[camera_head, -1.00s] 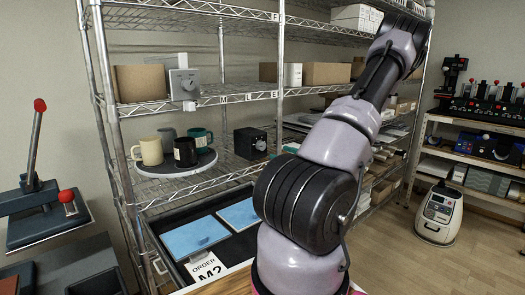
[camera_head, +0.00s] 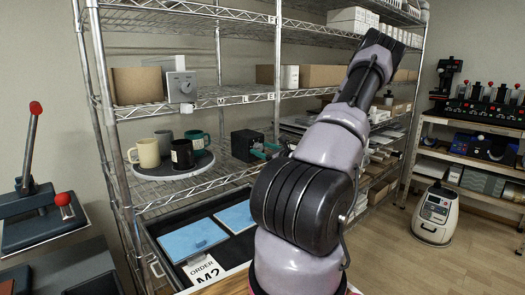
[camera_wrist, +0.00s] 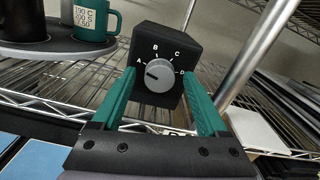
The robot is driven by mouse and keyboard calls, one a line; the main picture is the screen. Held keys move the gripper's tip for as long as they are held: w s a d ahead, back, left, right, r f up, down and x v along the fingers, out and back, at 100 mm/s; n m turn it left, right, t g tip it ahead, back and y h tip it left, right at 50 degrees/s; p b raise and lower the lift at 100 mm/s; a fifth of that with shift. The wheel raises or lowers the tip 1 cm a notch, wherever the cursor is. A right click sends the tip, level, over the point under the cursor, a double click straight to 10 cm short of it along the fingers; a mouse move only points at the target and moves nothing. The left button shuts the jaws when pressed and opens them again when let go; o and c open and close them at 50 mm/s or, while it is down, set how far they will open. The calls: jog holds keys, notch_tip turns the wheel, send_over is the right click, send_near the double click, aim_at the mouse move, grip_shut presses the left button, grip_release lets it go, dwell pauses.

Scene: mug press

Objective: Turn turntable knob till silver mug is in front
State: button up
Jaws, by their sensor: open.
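The turntable (camera_head: 143,172) is a round grey disc on the shelf. It bears a cream mug (camera_head: 148,153) at the left, a black mug (camera_head: 182,154) at the front right, a green mug (camera_head: 198,139) at the back right and a grey, probably silver, mug (camera_head: 164,139) at the back. The black box (camera_wrist: 172,50) to its right carries a grey knob (camera_wrist: 159,79) with marks A, B, C and D; its pointer is at the left, near A. My gripper (camera_wrist: 161,98) is open, its green fingers on either side of the knob, apart from it. It also shows in the head view (camera_head: 268,151).
A grey device with a dial (camera_head: 181,86) sits on the shelf above the turntable. A metal shelf post (camera_wrist: 255,52) stands close to the right of the box. Blue panels (camera_head: 194,238) lie in a black tray below.

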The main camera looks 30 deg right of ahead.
grip_shut()
